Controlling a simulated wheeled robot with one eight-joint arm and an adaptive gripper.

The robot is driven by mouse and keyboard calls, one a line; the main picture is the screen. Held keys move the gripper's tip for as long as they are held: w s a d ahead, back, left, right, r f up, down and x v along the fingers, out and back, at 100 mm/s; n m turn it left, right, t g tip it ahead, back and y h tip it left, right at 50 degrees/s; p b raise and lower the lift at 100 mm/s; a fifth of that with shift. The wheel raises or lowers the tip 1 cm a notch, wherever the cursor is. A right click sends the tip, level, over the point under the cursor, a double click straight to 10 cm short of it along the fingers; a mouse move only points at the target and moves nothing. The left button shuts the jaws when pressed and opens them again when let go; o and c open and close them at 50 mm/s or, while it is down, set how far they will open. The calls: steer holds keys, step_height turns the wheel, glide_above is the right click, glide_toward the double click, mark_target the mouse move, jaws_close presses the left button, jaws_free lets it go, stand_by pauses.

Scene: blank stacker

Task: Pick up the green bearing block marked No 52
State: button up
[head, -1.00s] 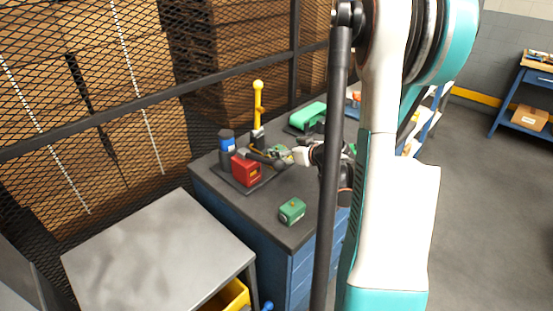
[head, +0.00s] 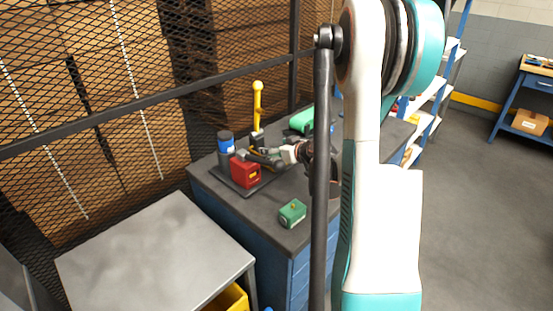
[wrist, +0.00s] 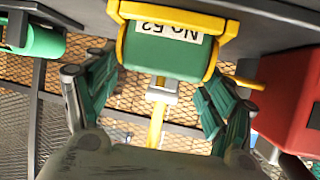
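The green block labelled No 52 (wrist: 165,52) sits in a yellow cradle (wrist: 228,27) at the top of the wrist view, its label upside down. My gripper (wrist: 158,75) has its two green-padded fingers apart, one on each side of the block's lower part. The fingers are close to the block, but I see no clear grip on it. In the head view my gripper (head: 272,158) is over the bench beside a red block; the No 52 block is mostly hidden there.
The red block (head: 245,172), a blue-and-black can (head: 226,152) and a yellow upright post (head: 257,105) stand close by. Another green block (head: 292,213) lies near the bench's front corner. A larger green object (head: 302,121) is behind. A grey table (head: 150,255) stands front left.

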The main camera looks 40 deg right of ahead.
steer(key=c, duration=1.3)
steer(key=shift+r, duration=0.1)
steer(key=shift+r, duration=0.1)
